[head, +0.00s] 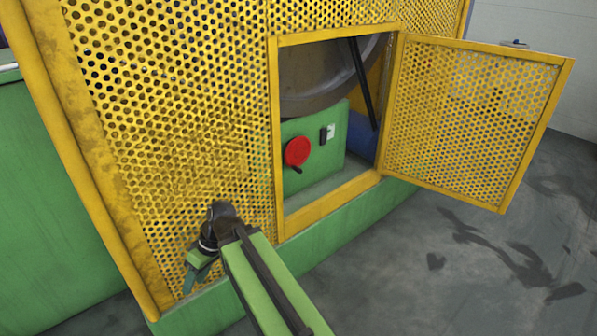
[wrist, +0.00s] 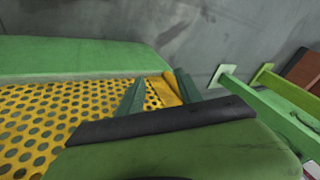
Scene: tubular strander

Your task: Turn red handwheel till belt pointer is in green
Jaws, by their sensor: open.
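The red handwheel (head: 297,151) is on a green housing (head: 318,165) inside the open guard doorway in the head view. A dark handle sticks out at its lower edge. A small white plate with a dark part (head: 327,133) is on the housing to the wheel's upper right; pointer and green zone are too small to make out. My gripper (head: 192,275) is outside the guard, in front of the perforated panel, to the lower left of the doorway and apart from the wheel. In the wrist view its two green fingers (wrist: 160,92) stand apart with nothing between them.
A yellow perforated guard (head: 165,110) covers the machine left of the doorway. Its mesh door (head: 470,115) hangs open to the right. A yellow frame edges the doorway, above a green base ledge (head: 340,215). Grey floor (head: 450,280) is clear at lower right.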

